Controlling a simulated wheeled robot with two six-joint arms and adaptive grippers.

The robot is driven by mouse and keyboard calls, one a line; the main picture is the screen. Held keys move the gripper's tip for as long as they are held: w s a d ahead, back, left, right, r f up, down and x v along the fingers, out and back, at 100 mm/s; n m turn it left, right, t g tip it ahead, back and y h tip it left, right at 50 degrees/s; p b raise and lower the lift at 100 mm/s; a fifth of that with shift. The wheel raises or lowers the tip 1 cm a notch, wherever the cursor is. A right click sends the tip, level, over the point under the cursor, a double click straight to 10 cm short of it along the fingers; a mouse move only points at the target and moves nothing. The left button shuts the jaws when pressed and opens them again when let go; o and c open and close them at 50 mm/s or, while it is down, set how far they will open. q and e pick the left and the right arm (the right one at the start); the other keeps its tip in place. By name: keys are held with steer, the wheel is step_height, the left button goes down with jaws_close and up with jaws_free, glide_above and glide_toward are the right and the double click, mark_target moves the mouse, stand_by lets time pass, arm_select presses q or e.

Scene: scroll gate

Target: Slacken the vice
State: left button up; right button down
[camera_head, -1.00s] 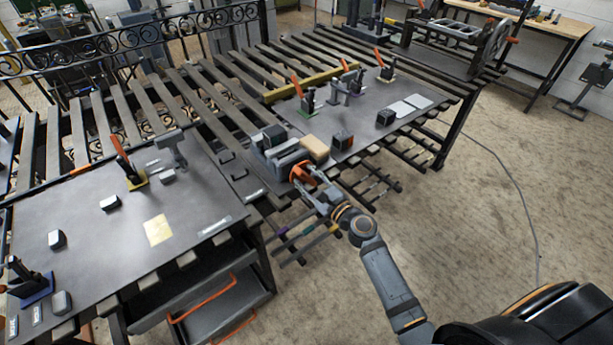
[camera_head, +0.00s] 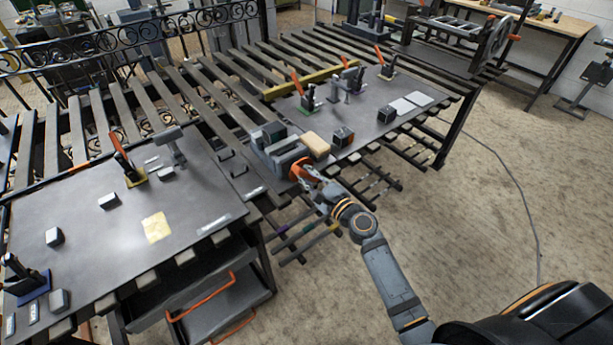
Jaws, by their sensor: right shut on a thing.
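The grey vice (camera_head: 277,152) sits at the bench's front edge, between the two dark work plates. A tan block (camera_head: 316,145) lies at its right side; I cannot tell whether the jaws touch it. My right gripper (camera_head: 302,175) is at the front of the vice, shut on its orange handle (camera_head: 298,169). The gripper hides part of the handle and the screw. My left gripper is not in view.
The left plate (camera_head: 95,215) carries toggle clamps, small dark blocks and a yellow note. The right plate (camera_head: 375,115) carries more clamps, dark blocks and white cards. Open floor (camera_head: 480,210) lies to the right.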

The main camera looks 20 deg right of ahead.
steer(key=n+b, duration=0.4)
steer(key=n, duration=0.3)
steer(key=shift+f, duration=0.15)
steer(key=n+b, duration=0.4)
steer(key=n, duration=0.2)
steer(key=shift+n, duration=0.4)
steer(key=n+b, duration=0.4)
steer(key=n, duration=0.2)
arm_select(q)
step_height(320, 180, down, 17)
steer(key=b, duration=0.5)
arm_select(e)
steer(key=n, duration=0.6)
steer(key=shift+n, duration=0.3)
steer(key=shift+n+b, duration=0.3)
steer(key=shift+n, duration=0.5)
arm_select(q)
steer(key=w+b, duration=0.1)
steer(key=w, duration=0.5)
steer(key=shift+b, duration=0.4)
arm_select(e)
steer(key=shift+r+n, duration=0.15)
steer(key=shift+n, duration=0.7)
steer(key=shift+r+n, duration=0.15)
steer(key=shift+n, duration=0.7)
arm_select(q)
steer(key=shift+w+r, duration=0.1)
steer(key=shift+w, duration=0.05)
